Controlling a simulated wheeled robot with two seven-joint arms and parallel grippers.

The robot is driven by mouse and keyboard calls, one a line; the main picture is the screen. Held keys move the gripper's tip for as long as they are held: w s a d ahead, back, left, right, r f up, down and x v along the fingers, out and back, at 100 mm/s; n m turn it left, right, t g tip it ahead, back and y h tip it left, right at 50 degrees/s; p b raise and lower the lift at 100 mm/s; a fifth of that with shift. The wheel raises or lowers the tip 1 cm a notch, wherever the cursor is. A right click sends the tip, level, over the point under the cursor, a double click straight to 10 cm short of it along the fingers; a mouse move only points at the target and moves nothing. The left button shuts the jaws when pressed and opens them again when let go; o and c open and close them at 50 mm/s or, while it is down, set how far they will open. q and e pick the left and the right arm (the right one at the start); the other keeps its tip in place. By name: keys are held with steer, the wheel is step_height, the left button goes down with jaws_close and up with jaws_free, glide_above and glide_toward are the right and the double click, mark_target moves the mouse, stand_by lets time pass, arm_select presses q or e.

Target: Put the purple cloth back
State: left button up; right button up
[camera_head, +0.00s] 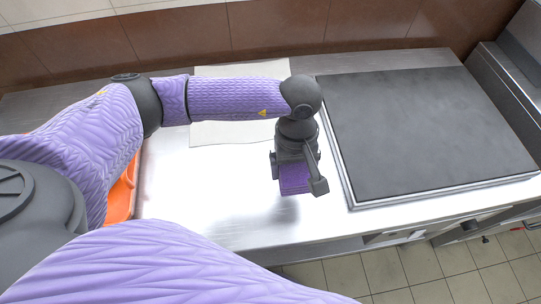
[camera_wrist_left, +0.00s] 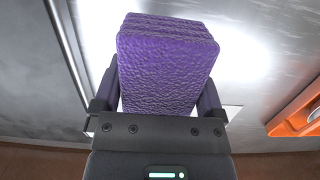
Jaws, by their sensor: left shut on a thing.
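The purple cloth (camera_head: 293,180) is a folded, block-like bundle with a rough, textured surface. My left gripper (camera_head: 296,160) is shut on it and holds it over the bright metal counter, left of the dark griddle plate. A shadow lies on the counter below and left of it, and it looks raised above the surface. In the left wrist view the cloth (camera_wrist_left: 165,65) fills the space between the two fingers of the left gripper (camera_wrist_left: 158,105). My right gripper is not in view.
The metal counter (camera_head: 200,195) has free room left of the cloth. A large dark flat plate (camera_head: 420,130) with a metal rim takes up the right side. A pale sheet (camera_head: 225,131) lies behind my arm. An orange tray (camera_head: 122,195) sits at the left, partly hidden by my arm.

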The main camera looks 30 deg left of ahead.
arm_select(q)
step_height(320, 180, down, 8)
steer(key=shift+d+f+b, duration=0.1)
steer(key=shift+f+b, duration=0.1)
steer(key=shift+b, duration=0.8)
steer(key=shift+w, duration=0.1)
steer(key=shift+f, duration=0.15)
steer(key=o, duration=0.9)
steer(key=shift+r, duration=0.3)
steer(key=r+p, duration=0.1)
steer(key=r, duration=0.3)
steer(key=w+r+p, duration=0.1)
steer(key=r, duration=0.2)
steer(key=a+r, duration=0.1)
steer(key=r, duration=0.3)
steer(key=shift+w+r+p, duration=0.25)
steer(key=shift+r+p, duration=0.1)
steer(key=shift+p, duration=0.05)
